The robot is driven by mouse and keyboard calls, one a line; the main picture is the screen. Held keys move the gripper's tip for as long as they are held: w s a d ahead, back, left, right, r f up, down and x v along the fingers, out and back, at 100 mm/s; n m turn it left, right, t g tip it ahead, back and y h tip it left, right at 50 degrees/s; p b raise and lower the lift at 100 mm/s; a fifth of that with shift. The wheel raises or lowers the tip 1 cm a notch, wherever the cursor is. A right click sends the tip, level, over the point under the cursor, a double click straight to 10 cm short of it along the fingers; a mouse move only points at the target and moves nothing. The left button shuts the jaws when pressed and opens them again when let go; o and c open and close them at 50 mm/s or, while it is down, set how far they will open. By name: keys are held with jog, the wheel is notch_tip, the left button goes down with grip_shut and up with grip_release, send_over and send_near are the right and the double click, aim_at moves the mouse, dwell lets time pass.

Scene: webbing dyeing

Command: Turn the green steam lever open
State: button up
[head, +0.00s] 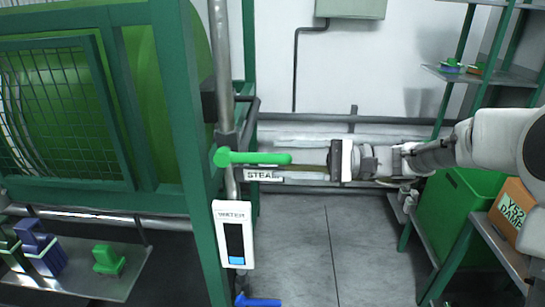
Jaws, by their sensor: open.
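The green steam lever (255,158) sticks out to the right, roughly level, from its pivot on the vertical grey pipe beside the green frame. A white label reading "STEA" (258,175) sits just below it, its right end covered. My gripper (294,164) reaches in from the right and points left at the lever's free end. Its fingers are open and lie close to the lever tip. I cannot tell whether they touch it or have it between them.
A white water gauge (233,236) hangs below the lever, with a blue lever (258,302) at the bottom edge. The green machine frame (180,130) stands left. A shelf with an orange box (513,211) and a green bin (462,205) are right. Floor is clear between.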

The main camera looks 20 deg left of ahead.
aim_at(281, 159)
jog(key=shift+x, duration=1.5)
jog(key=shift+c, duration=0.2)
grip_shut()
